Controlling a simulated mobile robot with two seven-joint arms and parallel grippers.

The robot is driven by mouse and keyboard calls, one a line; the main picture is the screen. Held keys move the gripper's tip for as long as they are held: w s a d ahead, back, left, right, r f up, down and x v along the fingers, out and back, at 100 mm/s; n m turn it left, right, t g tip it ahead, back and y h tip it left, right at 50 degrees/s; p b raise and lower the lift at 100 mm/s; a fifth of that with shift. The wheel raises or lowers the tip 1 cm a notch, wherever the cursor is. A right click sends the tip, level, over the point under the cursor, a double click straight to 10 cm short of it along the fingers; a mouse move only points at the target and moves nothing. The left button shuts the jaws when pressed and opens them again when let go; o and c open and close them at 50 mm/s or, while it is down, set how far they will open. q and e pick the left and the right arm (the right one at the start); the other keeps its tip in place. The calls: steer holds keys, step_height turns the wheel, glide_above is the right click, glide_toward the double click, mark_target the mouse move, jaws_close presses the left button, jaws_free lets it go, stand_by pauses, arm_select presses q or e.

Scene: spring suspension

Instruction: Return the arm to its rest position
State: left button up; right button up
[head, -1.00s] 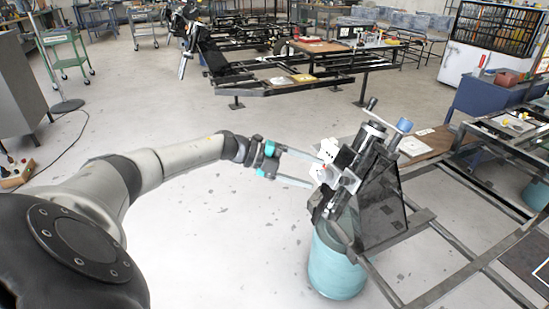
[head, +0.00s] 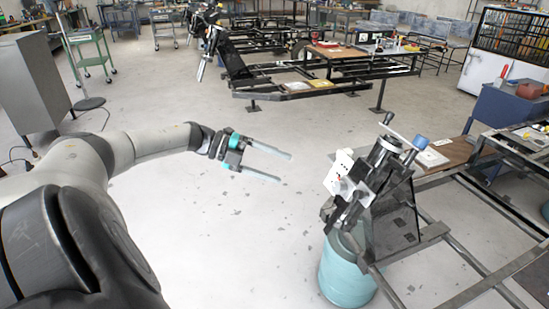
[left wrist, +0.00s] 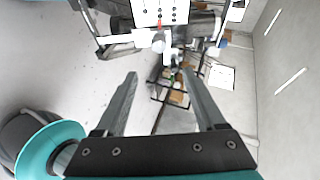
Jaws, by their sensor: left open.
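My left gripper (head: 286,166) is open and empty, held in the air left of the suspension assembly. My left arm (head: 150,142) reaches in from the left side of the head view. In the left wrist view the two fingers of the left gripper (left wrist: 170,95) are spread with nothing between them. The white block (head: 342,172) on the suspension assembly is apart from the fingertips. It also shows at the top of the left wrist view (left wrist: 160,10). My right gripper is not in view.
The suspension assembly (head: 385,170) stands above a blue-green drum (head: 345,272) beside a dark metal frame (head: 440,232). A green cart (head: 90,50) and a grey cabinet (head: 30,80) are at the left. Open floor (head: 230,230) lies below the gripper.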

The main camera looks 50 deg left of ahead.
arm_select(q)
steer(key=shift+f, duration=0.15)
